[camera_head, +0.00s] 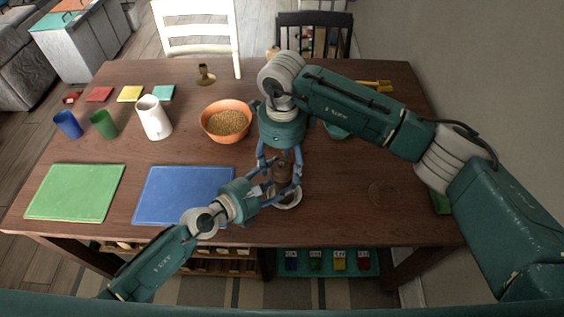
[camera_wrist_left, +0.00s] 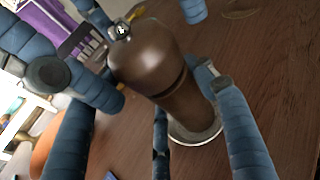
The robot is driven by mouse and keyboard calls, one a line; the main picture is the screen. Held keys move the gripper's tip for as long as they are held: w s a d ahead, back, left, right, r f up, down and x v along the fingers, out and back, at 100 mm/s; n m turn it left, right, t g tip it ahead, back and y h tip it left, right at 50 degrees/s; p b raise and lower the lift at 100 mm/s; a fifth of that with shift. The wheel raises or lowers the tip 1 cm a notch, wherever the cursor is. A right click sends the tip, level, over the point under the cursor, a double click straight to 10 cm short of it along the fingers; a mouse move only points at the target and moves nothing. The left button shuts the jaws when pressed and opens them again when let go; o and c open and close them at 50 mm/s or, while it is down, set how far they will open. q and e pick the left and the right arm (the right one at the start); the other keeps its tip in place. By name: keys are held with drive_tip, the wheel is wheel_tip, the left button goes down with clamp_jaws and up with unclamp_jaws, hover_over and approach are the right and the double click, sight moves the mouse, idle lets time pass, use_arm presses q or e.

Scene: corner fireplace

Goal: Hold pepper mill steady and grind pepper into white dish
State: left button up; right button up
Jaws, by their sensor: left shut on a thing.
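The brown pepper mill (camera_head: 283,172) stands roughly upright at the table's front middle, over the white dish (camera_head: 290,203). In the left wrist view the mill (camera_wrist_left: 160,65) looks tilted, and the dish rim (camera_wrist_left: 196,140) shows at its foot. My left gripper (camera_head: 272,192) comes from the front left and is shut on the mill's body. My right gripper (camera_head: 279,170) points down from above. Its fingers are spread around the mill's top, and gaps show beside the metal knob. The dish's inside is mostly hidden.
An orange bowl of grain (camera_head: 227,122) stands behind left. A white pitcher (camera_head: 154,118), green cup (camera_head: 104,124) and blue cup (camera_head: 67,124) stand farther left. Blue (camera_head: 183,192) and green (camera_head: 75,192) mats lie at front left. The table's right front is mostly clear.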

sight(282, 166)
idle(0.5)
drive_tip(key=shift+a+n, duration=0.1)
drive_tip(key=shift+n, duration=0.8)
wheel_tip(282, 166, up, 12)
drive_tip(key=r, duration=0.1)
drive_tip(key=s+a+r+g+y, duration=0.1)
drive_tip(key=s+a+y, duration=0.15)
drive_tip(key=a, duration=0.35)
drive_tip(key=s+a+r+g+y, duration=0.1)
drive_tip(key=s+a+y, duration=0.15)
drive_tip(key=a, duration=0.35)
drive_tip(key=s+a+r+m+g+y, duration=0.1)
drive_tip(key=s+a+r+m+y, duration=0.1)
drive_tip(key=s+a+r+y, duration=0.2)
drive_tip(key=shift+a+r+y, duration=1.6)
drive_tip(key=shift+a+r, duration=1.45)
drive_tip(key=shift+a, duration=0.15)
